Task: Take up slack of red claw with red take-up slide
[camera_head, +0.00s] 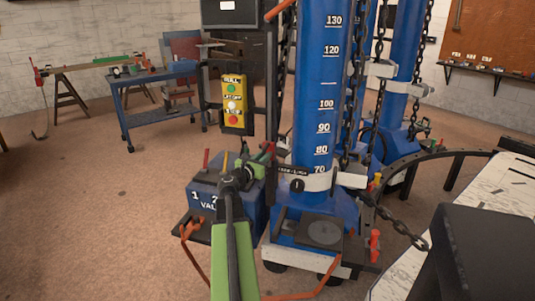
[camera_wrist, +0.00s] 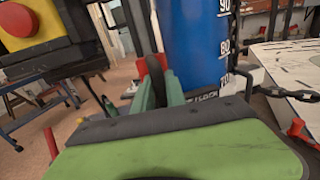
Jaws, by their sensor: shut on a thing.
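My gripper (camera_head: 262,157) has green fingers and reaches to the left side of the front blue tower (camera_head: 318,90). It is shut at a small red piece (camera_head: 269,147), which looks like the red take-up slide. In the wrist view the red piece (camera_wrist: 143,72) shows beside the green fingers (camera_wrist: 160,92), partly hidden by them. A dark upright strip shows between the fingers. I cannot pick out the red claw for certain. A red upright part (camera_head: 374,245) stands right of the tower's foot, near a slanting chain (camera_head: 400,230); it also shows in the wrist view (camera_wrist: 298,128).
A yellow button pendant (camera_head: 234,103) hangs left of the tower. A blue valve box (camera_head: 210,203) with coloured levers stands below it. A white platform (camera_head: 450,225) lies at right.

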